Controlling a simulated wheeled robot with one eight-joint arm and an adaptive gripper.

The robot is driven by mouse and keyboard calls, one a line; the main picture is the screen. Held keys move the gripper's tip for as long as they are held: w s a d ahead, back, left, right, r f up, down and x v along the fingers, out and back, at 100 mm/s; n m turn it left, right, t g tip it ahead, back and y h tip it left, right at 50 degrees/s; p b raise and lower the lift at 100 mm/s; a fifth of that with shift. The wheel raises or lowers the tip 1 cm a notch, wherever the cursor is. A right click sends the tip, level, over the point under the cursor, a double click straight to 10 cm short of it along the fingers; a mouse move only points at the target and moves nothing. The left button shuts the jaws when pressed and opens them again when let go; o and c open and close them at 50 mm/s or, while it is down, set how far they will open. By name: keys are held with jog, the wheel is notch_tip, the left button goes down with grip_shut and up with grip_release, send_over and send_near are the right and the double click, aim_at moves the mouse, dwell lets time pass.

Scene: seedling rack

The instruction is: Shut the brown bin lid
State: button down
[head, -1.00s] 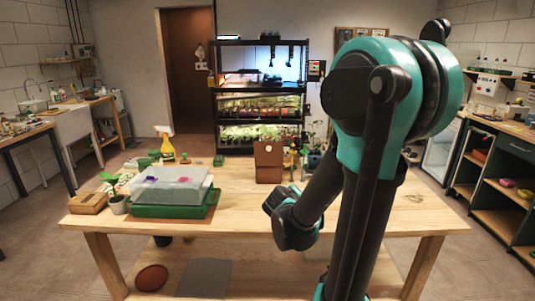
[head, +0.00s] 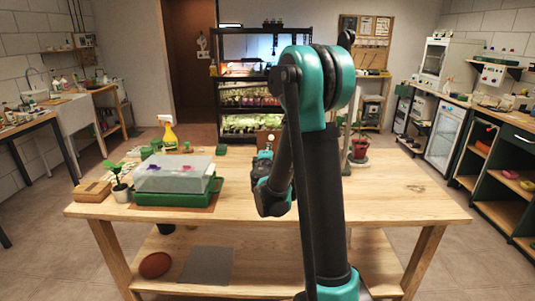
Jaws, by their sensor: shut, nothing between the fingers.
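The brown bin (head: 264,135) stands toward the back of the wooden table, mostly hidden behind my arm. Only a brown patch of it shows, so I cannot tell the lid from the body or how far open the lid is. My gripper (head: 264,156) is at the end of my arm, in front of the bin in the picture. Its fingers are small and partly hidden; it looks shut and empty. I cannot tell whether it touches the bin.
A green tray (head: 176,199) with a clear cover, a small wooden box (head: 92,191), a potted seedling (head: 120,188) and a yellow spray bottle (head: 168,137) stand on the left. A plant pot (head: 358,151) stands at back right. The table's right front is clear.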

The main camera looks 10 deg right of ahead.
aim_at(270, 132)
jog(key=x, duration=0.7)
jog(key=shift+w+d+r+g, duration=0.15)
jog(key=shift+w+r+g, duration=0.1)
jog(key=shift+w+g, duration=0.2)
dwell(0.4)
jog(key=shift+w+d+r+g+y, duration=0.1)
jog(key=shift+w+r+g+y, duration=0.25)
jog(key=shift+w+g, duration=0.3)
jog(key=w+g, duration=0.3)
jog(key=shift+d+r+y, duration=0.25)
jog(key=shift+d+r, duration=0.1)
jog(key=shift+r, duration=0.05)
jog(key=w+d+f+g+y, duration=0.2)
jog(key=w+f+g, duration=0.4)
jog(key=w+g, duration=0.4)
jog(key=shift+w+n, duration=0.3)
jog(key=shift+w, duration=0.4)
jog(key=shift+d+f, duration=0.1)
jog(key=shift+d, duration=0.05)
